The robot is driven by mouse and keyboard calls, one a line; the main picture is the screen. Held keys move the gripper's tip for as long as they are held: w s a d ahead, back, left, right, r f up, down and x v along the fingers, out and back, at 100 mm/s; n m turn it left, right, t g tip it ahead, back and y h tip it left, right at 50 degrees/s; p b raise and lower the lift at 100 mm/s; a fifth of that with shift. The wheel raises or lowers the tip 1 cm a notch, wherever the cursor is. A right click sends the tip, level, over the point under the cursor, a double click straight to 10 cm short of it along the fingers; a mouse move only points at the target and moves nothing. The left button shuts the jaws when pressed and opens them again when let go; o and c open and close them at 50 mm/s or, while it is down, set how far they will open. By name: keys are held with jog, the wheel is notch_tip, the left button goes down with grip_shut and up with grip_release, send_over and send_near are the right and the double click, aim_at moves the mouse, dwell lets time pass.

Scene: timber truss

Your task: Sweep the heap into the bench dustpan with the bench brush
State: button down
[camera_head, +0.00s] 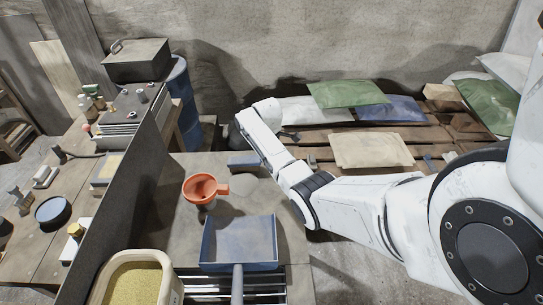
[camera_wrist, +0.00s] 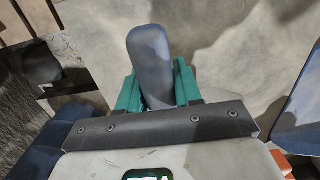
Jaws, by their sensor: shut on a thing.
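My gripper (camera_wrist: 157,85) has green fingers, closed on the sides of a blue-grey rounded handle (camera_wrist: 150,55), which I take for the bench brush. Its bristles are hidden in the wrist view. In the head view a blue-grey piece (camera_head: 244,162) shows low over the bench beside my arm, probably this brush; my fingers are not clear there. The blue dustpan (camera_head: 238,243) lies on the bench nearer the camera, its handle toward me. Its edge also shows at the right of the wrist view (camera_wrist: 301,105).
An orange funnel-like cup (camera_head: 203,187) stands between brush and dustpan. A tub of yellow grains (camera_head: 135,284) is at front left. An upright grey panel (camera_head: 128,190) borders the bench's left side. Behind, a pallet holds several bags (camera_head: 370,150). Bench around the cup is mostly clear.

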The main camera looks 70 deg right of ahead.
jog(key=shift+s+a+r+p, duration=0.1)
jog(key=shift+s+a+p, duration=0.25)
jog(key=shift+a+p, duration=0.5)
jog(key=shift+s+a+p, duration=0.3)
jog(key=shift+a+p, duration=0.5)
jog(key=shift+p, duration=0.2)
jog(key=shift+s+a+r+p, duration=0.1)
jog(key=shift+s+a+p, duration=0.25)
jog(key=shift+a+p, duration=0.5)
jog(key=shift+a+f, duration=0.1)
jog(key=shift+f, duration=0.1)
jog(key=shift+s+a, duration=0.4)
jog(key=shift+a, duration=0.6)
jog(key=shift+s+a, duration=0.45)
jog(key=shift+a, duration=0.5)
jog(key=shift+s+a, duration=0.4)
jog(key=shift+a, duration=0.6)
jog(key=shift+w+d+r, duration=0.1)
jog(key=shift+d+r, duration=0.2)
jog(key=shift+r, duration=0.5)
jog(key=shift+w+d+r, duration=0.15)
jog(key=shift+d+r, duration=0.1)
jog(key=shift+r, duration=0.55)
jog(key=shift+w+d+r, duration=0.1)
jog(key=shift+d+r, duration=0.2)
jog(key=shift+r, duration=0.5)
jog(key=shift+r, duration=0.15)
